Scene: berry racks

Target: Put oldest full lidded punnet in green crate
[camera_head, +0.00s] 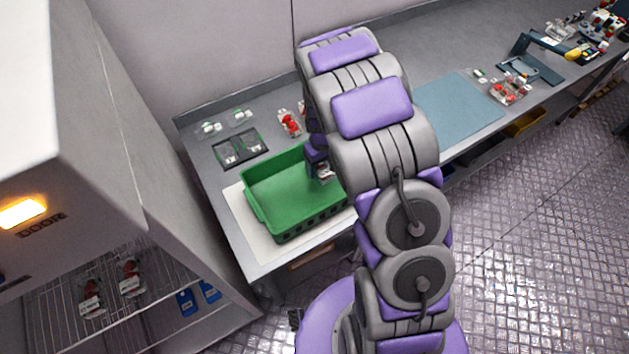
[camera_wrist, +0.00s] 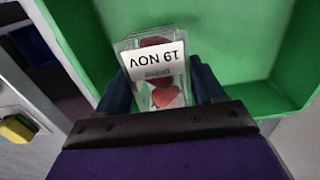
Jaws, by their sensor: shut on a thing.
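My gripper (camera_wrist: 160,80) is shut on a clear punnet (camera_wrist: 160,95) of red berries with a white label reading "19 NOV", upside down in the wrist view. The green crate (camera_head: 262,222) stands at the left end of the bench. Its green floor and walls (camera_wrist: 225,30) surround the far side of the punnet in the wrist view. In the head view my gripper (camera_head: 320,165) is at the crate's right end, partly hidden by my arm. I cannot tell whether the punnet touches the crate floor. The visible part of the crate is empty.
A berry punnet (camera_head: 290,123) stands behind the crate, beside dark trays (camera_head: 237,150) and small clear items (camera_head: 209,127). More punnets (camera_head: 510,90) stand right of a blue mat (camera_head: 455,112). Two punnets (camera_head: 130,278) sit on a wire shelf in the cabinet (camera_head: 150,130) at left.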

